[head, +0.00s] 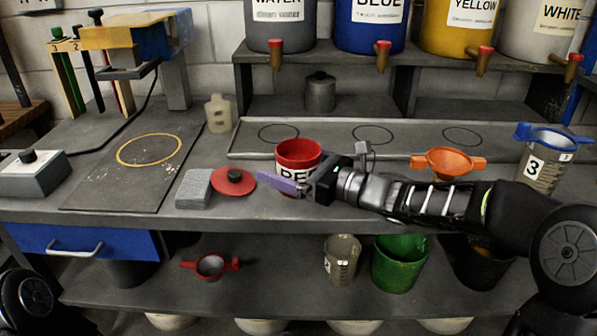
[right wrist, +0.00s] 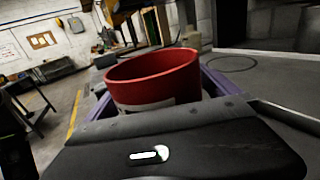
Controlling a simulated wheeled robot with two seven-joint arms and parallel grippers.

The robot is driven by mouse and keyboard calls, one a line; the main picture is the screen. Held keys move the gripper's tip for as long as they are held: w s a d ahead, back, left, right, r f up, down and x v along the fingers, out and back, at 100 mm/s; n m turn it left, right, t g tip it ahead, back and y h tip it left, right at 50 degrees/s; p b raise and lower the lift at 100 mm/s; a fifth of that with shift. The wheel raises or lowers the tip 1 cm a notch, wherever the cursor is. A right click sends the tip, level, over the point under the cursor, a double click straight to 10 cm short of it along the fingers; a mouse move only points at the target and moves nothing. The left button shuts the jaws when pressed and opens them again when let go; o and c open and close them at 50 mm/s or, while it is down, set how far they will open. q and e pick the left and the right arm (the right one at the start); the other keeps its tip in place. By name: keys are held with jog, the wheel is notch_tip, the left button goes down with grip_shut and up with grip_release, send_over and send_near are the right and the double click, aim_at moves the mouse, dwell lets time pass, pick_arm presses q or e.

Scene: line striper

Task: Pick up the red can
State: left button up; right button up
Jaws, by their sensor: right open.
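The red can (head: 298,152) stands upright on the grey workbench, open at the top, with a white label partly hidden by my right gripper. My right gripper (head: 282,184) reaches in from the right, low at the front of the can. In the right wrist view the can (right wrist: 155,80) sits between the two purple fingers (right wrist: 155,92), one on each side. The fingers are open; whether either touches the can cannot be told. My left gripper is not in view.
A red lid (head: 234,181) and a grey block (head: 194,188) lie left of the can. An orange funnel (head: 447,163) and a clear jug with a blue funnel (head: 545,158) stand to the right. A low-rimmed tray (head: 330,136) lies behind. The bench's front edge is close.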

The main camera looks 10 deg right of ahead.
jog(key=shift+r, duration=0.1)
jog(key=c, duration=2.1)
notch_tip(320, 180, up, 10)
jog(key=shift+r+p, duration=0.1)
jog(key=shift+p, duration=0.5)
